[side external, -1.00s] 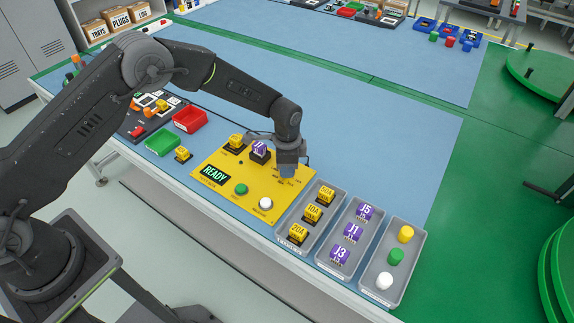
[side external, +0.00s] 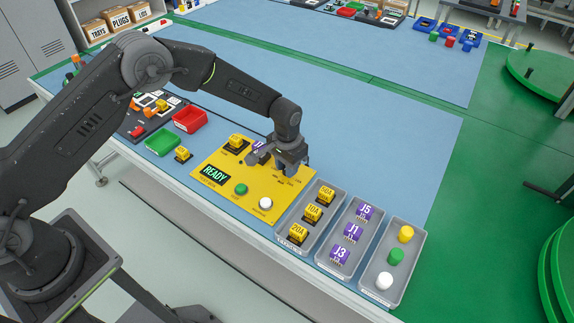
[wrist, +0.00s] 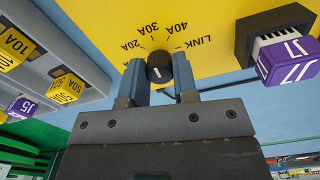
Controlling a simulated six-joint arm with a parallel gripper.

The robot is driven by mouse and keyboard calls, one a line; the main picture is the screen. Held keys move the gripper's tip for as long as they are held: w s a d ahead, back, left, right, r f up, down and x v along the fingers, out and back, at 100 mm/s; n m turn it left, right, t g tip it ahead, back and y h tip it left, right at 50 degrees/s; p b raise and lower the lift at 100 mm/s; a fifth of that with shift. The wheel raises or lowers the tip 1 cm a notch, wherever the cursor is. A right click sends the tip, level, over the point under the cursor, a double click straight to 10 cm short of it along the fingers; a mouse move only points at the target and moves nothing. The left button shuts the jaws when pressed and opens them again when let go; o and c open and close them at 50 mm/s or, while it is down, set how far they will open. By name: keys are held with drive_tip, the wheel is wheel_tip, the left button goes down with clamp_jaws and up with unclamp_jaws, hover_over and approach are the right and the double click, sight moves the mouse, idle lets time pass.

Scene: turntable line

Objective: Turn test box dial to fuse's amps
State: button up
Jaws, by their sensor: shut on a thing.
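The yellow test box (side external: 215,163) has a READY screen, a green button and a white button. Its black dial (wrist: 158,68) shows in the wrist view between my fingers, with a short white mark and labels 20A, 30A, 40A and LINK around its far side. I cannot tell surely which label the mark faces. My gripper (wrist: 159,78) is shut on the dial, one finger on each side. In the side view my gripper (side external: 290,167) hides the dial. A yellow fuse (side external: 235,141) sits on the box; its rating is too small to read surely.
A purple plug (wrist: 288,55) sits in a dark socket right beside the dial. Grey trays with yellow fuses (side external: 313,211), purple plugs (side external: 352,231) and coloured caps (side external: 397,256) stand to the right. Red (side external: 190,119) and green (side external: 163,144) bins lie left.

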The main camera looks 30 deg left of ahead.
drive_tip(key=shift+n, duration=0.3)
drive_tip(key=o, duration=0.9)
drive_tip(key=shift+o, duration=0.2)
drive_tip(key=shift+r, duration=0.1)
wheel_tip(320, 180, up, 14)
